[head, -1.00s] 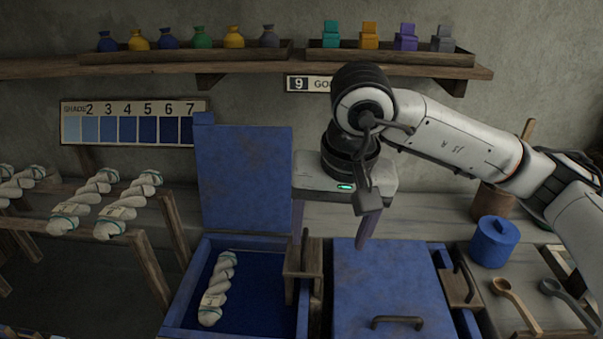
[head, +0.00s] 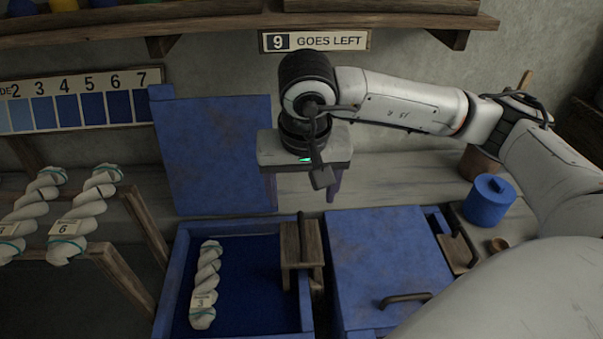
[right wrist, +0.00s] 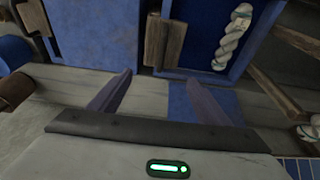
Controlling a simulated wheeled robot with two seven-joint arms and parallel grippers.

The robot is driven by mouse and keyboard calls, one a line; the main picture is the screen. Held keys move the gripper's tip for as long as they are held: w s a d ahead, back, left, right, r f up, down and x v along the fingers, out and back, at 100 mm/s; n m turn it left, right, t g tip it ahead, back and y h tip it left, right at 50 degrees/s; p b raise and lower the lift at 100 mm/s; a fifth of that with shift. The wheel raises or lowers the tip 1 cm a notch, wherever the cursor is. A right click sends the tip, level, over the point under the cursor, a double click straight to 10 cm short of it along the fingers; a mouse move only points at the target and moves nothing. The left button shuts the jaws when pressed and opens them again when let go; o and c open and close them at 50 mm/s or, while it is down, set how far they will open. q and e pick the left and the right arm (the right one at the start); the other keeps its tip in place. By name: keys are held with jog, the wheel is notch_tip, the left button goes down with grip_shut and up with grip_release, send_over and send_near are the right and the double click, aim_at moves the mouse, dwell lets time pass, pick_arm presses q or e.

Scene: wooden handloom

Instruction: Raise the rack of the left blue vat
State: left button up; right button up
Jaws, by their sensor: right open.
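The left blue vat (head: 172,290) stands open, its blue lid (head: 215,155) upright behind it. A white twisted skein (head: 207,275) with a tag reading 3 lies inside on the left; it also shows in the right wrist view (right wrist: 232,38). A wooden block with an upright bar (head: 301,250), apparently the rack's handle part, sits at the vat's right side. My right gripper (head: 302,190) is open and empty, above and behind this block, not touching it. Its two fingers show apart in the right wrist view (right wrist: 158,82). My left gripper is not in view.
A second blue vat (head: 375,255) with a shut lid stands to the right, a wooden block (head: 458,252) at its side. A blue lidded pot (head: 489,201) stands further right. Skeins (head: 85,215) hang on a wooden stand at left. A sign (head: 315,41) reads "9 GOES LEFT".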

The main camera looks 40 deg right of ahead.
jog(key=b, duration=0.2)
send_over(301, 227)
jog(key=x, duration=0.2)
jog(key=s+x, duration=0.1)
jog(key=x, duration=0.1)
jog(key=shift+w+a+f, duration=0.1)
jog(key=shift+a+f, duration=0.05)
jog(key=shift+f, duration=0.05)
jog(key=b+x, duration=0.1)
jog(key=x, duration=0.1)
jog(key=b+x, duration=0.1)
jog(key=x, duration=0.1)
jog(key=s+b+x, duration=0.1)
jog(key=x, duration=0.1)
jog(key=shift+s+a+f, duration=0.1)
jog(key=shift+a+f, duration=0.05)
jog(key=shift+a, duration=0.2)
jog(key=shift+r, duration=0.25)
jog(key=shift+f+b, duration=0.35)
jog(key=shift+b, duration=0.15)
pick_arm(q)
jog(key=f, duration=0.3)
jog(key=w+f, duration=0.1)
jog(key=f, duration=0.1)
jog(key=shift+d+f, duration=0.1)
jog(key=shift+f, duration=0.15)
